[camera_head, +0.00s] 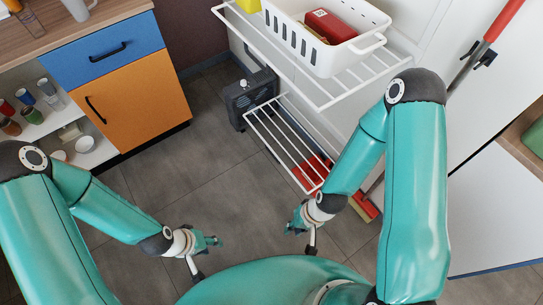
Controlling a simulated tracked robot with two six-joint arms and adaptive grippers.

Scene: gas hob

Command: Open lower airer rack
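The lower airer rack (280,139) is a white wire frame with several bars. It sits low on the wall side, below the upper airer rack (319,105), and looks narrower than it; I cannot tell its exact tilt. My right gripper (299,241) is open and empty, in front of the lower rack's near end and apart from it. My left gripper (210,260) is open and empty over the floor, further left and away from the rack. My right forearm passes close to the rack's near right corner.
A white basket (318,55) with a red item (331,26) stands on the upper rack. A dark grey box (251,98) stands beside the lower rack's far end. A red-headed brush (364,207) is right of my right wrist. An orange-door cabinet (132,100) stands left. Middle floor is clear.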

